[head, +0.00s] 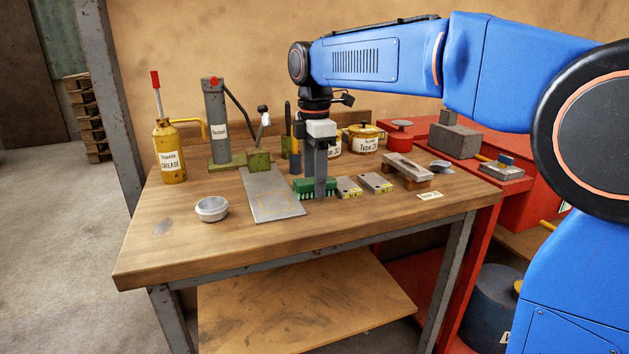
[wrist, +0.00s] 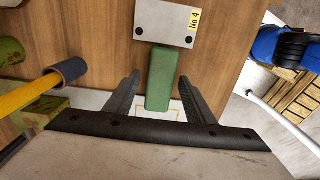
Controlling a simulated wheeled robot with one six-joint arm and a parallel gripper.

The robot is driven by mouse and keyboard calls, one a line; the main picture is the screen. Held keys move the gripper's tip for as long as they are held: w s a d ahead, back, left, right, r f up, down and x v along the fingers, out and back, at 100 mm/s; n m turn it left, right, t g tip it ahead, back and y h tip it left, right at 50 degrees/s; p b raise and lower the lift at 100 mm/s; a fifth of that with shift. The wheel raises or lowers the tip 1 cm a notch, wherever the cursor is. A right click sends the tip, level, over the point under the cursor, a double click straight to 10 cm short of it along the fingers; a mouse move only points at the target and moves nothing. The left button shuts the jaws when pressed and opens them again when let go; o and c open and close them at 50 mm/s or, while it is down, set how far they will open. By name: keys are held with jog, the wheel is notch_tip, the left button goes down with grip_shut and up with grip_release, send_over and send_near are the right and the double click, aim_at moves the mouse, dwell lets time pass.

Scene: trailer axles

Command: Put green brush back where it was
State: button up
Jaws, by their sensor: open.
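The green brush (head: 316,187) is on the workbench by the right edge of a grey metal plate (head: 270,200), bristles down. In the wrist view the brush (wrist: 161,78) shows as a plain green block, its near end over the pale plate with yellow corner marks (wrist: 117,103). My gripper (head: 319,183) is down at the brush. In the wrist view the open fingers (wrist: 161,80) stand on both sides of the brush, with a gap on each side.
Two grey blocks (head: 375,182) with yellow labels lie right of the brush; one, marked No 4 (wrist: 166,24), is just beyond it. A metal bowl (head: 212,208), grease can (head: 170,150) and lever press (head: 216,125) are left. The bench front (head: 300,235) is clear.

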notch_tip(320, 180, up, 12)
jog(key=s+d+f+m+t, duration=0.1)
jog(key=s+d+f+m, duration=0.2)
jog(key=s+d+m, duration=0.4)
jog(key=s+d+f+m+t, duration=0.2)
jog(key=s+d+f+m, duration=0.5)
jog(key=s+f, duration=0.4)
jog(key=s+d+f+m+t, duration=0.1)
jog(key=s+d+f+m, duration=0.6)
jog(key=f, duration=0.7)
jog(key=s+d, duration=0.2)
jog(key=s, duration=0.1)
jog(key=shift+s+d+f+t, duration=0.3)
jog(key=shift+s+f+t, duration=0.05)
jog(key=shift+s+t, duration=0.05)
